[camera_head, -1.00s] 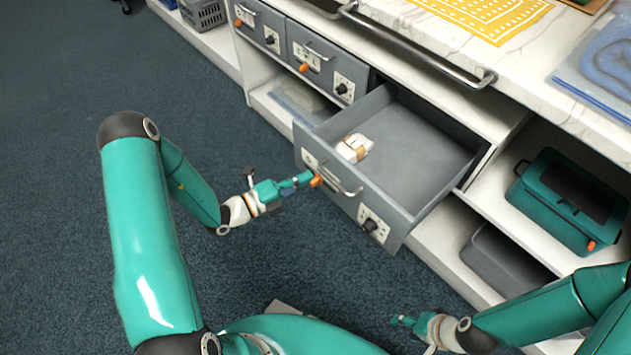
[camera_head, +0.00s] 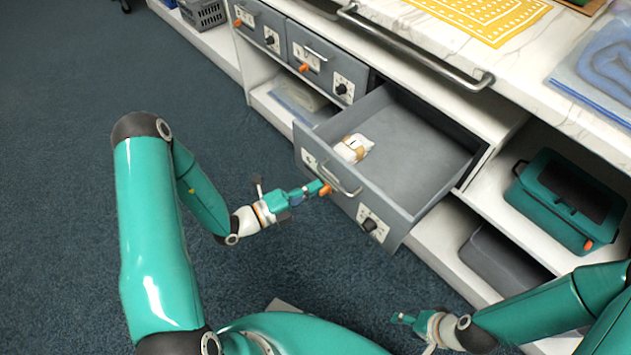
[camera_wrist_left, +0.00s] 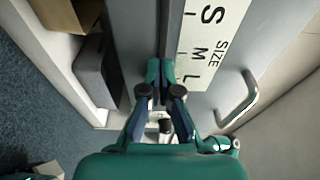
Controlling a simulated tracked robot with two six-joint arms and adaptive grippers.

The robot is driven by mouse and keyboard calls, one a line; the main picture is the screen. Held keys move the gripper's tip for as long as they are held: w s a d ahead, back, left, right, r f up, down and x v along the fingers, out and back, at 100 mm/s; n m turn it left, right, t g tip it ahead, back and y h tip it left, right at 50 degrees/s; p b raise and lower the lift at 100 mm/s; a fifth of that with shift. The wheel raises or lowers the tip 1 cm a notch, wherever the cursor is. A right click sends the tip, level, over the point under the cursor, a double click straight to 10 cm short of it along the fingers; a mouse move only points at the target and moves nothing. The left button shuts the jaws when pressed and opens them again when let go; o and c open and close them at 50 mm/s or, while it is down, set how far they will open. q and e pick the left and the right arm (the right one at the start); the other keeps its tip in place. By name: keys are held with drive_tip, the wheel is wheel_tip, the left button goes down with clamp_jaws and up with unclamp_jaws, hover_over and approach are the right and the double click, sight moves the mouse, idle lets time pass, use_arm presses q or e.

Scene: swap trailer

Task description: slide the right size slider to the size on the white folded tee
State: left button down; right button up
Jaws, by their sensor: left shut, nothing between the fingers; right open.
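The white folded tee (camera_head: 353,149) with a tan band lies inside the open grey drawer (camera_head: 430,150); its size mark is too small to read surely. The orange slider knob (camera_head: 325,189) sits on the left of the drawer front. My left gripper (camera_head: 319,187) is shut and empty, its tips against or right beside the knob's left side. In the left wrist view the closed fingertips (camera_wrist_left: 166,72) are beside the SIZE plate (camera_wrist_left: 212,45), near M and L; the knob is hidden there. My right gripper (camera_head: 402,318) is open, low and away from the drawer.
A drawer handle (camera_head: 340,178) is just right of the knob. A black dial (camera_head: 369,225) is further right on the front. Other grey drawers (camera_head: 320,65) are behind left; a teal box (camera_head: 560,200) is on the right shelf. Floor on the left is clear.

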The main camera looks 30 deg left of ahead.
use_arm(q)
drive_tip(key=p+v, duration=0.1)
drive_tip(key=v, duration=0.9)
drive_tip(key=shift+s+d, duration=0.15)
drive_tip(key=shift+s, duration=0.05)
idle(0.6)
drive_tip(key=shift+d, duration=0.1)
